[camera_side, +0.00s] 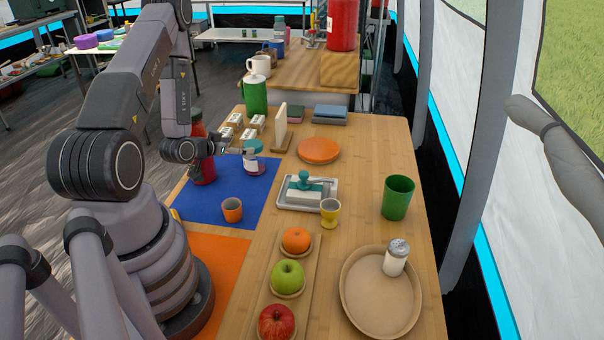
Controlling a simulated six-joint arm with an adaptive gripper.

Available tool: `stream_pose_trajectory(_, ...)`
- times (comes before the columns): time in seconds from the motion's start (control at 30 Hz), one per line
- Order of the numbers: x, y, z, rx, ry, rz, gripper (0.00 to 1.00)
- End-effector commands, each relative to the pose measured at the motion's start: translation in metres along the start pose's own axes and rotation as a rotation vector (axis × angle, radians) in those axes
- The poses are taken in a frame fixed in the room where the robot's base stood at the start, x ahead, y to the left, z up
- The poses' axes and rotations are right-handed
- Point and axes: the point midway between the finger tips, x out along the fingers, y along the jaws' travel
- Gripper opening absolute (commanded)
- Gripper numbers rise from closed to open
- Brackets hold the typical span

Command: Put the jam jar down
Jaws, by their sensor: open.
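The jam jar (254,163), small with a teal lid, a pale label and dark purple contents, stands upright on the blue mat (245,204), near its far right part. My gripper (243,151) is open just left of the jar, its fingertips at the jar's side. I cannot tell whether a finger touches the glass.
An orange cup (232,210) stands on the mat nearer the camera. Close right are a tray with a teal-handled item (305,190), a yellow cup (330,213) and an orange disc (318,150). White blocks (249,134) and an upright board (280,128) stand behind the jar.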

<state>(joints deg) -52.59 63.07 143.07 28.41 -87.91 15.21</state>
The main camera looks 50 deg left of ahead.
Motion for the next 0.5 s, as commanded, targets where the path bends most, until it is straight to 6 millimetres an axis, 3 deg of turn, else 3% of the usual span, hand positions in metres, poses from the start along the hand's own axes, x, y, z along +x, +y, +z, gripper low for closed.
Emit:
stream_pose_trajectory(0.13,0.006,0.022,-0.056,0.124,-0.085,0.051,0.85)
stream_pose_trajectory(0.27,-0.008,0.051,-0.11,0.215,-0.187,0.071,0.85)
stream_pose_trajectory(0.37,-0.034,0.075,-0.147,0.255,-0.257,0.073,0.85)
stream_pose_trajectory(0.5,-0.089,0.11,-0.188,0.274,-0.343,0.08,0.85)
